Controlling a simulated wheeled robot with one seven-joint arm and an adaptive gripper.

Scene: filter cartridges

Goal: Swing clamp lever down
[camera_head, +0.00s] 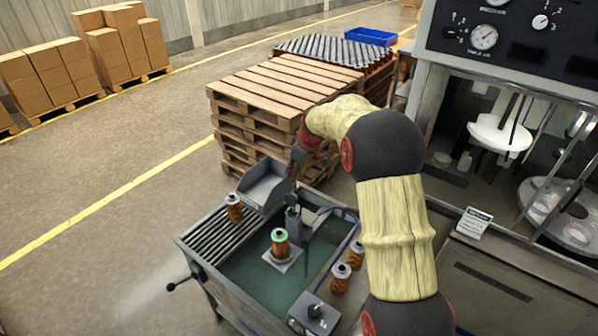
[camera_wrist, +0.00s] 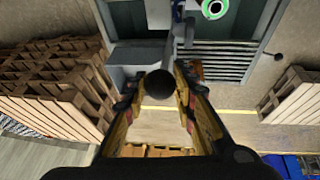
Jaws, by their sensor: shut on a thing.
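The clamp (camera_head: 293,218) stands on the wet bench behind an orange cartridge with a green top (camera_head: 280,243), which sits on a square plate. The cartridge's green ring also shows at the top of the wrist view (camera_wrist: 214,9). The clamp lever's black round end (camera_wrist: 160,84) and grey shaft (camera_wrist: 168,54) show in the wrist view. The lever seems to stand up from the clamp. My gripper (camera_wrist: 157,92) has its two fingers on either side of the black end and is shut on it. In the head view my gripper (camera_head: 303,155) is small and partly hidden by my arm.
A grey tray (camera_head: 265,187) stands close by the clamp. Other cartridges stand at the bench's left (camera_head: 234,208) and right (camera_head: 340,279). A black-knobbed handle (camera_head: 180,283) sticks out left. Stacked pallets (camera_head: 270,95) rise behind; a machine (camera_head: 500,120) stands right.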

